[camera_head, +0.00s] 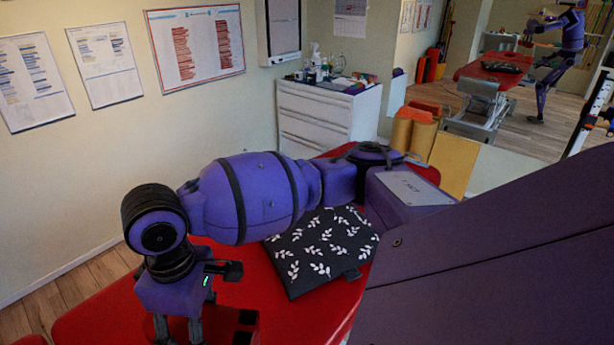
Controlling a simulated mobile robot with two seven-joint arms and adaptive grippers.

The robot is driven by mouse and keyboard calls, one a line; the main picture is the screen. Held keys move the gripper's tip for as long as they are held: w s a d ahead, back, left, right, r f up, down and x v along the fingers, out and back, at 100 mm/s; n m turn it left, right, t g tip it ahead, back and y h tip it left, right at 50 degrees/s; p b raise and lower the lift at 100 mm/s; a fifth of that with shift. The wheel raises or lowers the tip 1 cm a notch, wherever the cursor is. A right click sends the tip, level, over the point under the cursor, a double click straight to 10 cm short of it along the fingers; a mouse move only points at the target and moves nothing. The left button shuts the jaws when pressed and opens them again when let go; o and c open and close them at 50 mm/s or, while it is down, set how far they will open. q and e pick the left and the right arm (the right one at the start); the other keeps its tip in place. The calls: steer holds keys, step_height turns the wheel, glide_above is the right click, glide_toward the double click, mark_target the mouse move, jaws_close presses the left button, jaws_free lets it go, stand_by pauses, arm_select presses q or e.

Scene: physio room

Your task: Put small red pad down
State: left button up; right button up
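My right arm reaches in from the right across the red treatment table (90,325). Its gripper (178,330) points down over the table's near left part. The two fingers stand apart, but their tips are cut off by the bottom edge, so I cannot tell whether anything is between them. A small dark red pad-like block (222,328) shows just right of the fingers, partly cut off by the bottom edge; I cannot tell whether they touch. My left gripper is not in view.
A black cushion with white leaf patterns (322,250) lies on the table under my forearm. A white drawer cabinet (325,115) with bottles stands behind. Orange-tan rolls (412,135) stand beyond the table. A mirror at the back right reflects the table and me.

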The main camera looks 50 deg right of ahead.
steer(key=a+f+n, duration=0.1)
steer(key=n, duration=0.3)
steer(key=a+f+n, duration=0.2)
steer(key=n, duration=0.2)
steer(key=a+f+n, duration=0.1)
steer(key=n, duration=0.3)
steer(key=shift+a+f+h+b, duration=0.2)
steer(key=shift+f+h+b, duration=0.1)
steer(key=s+a+f+n+t, duration=0.1)
steer(key=a+f+n, duration=0.45)
steer(key=n, duration=1.15)
steer(key=w+d+f, duration=0.2)
steer(key=d, duration=0.1)
steer(key=w+d+f+b, duration=0.1)
steer(key=w+d+f, duration=0.4)
steer(key=d+f, duration=0.1)
steer(key=shift+w+d+f, duration=0.2)
steer(key=shift+w, duration=0.2)
steer(key=shift+w+d+f, duration=0.25)
steer(key=shift+f, duration=0.05)
steer(key=shift+w+d+f+b, duration=0.1)
steer(key=shift+w+f+b, duration=0.05)
steer(key=shift+f, duration=0.75)
steer(key=shift+w+d+f+b, duration=0.1)
steer(key=shift+f+b, duration=0.05)
steer(key=shift+f, duration=0.7)
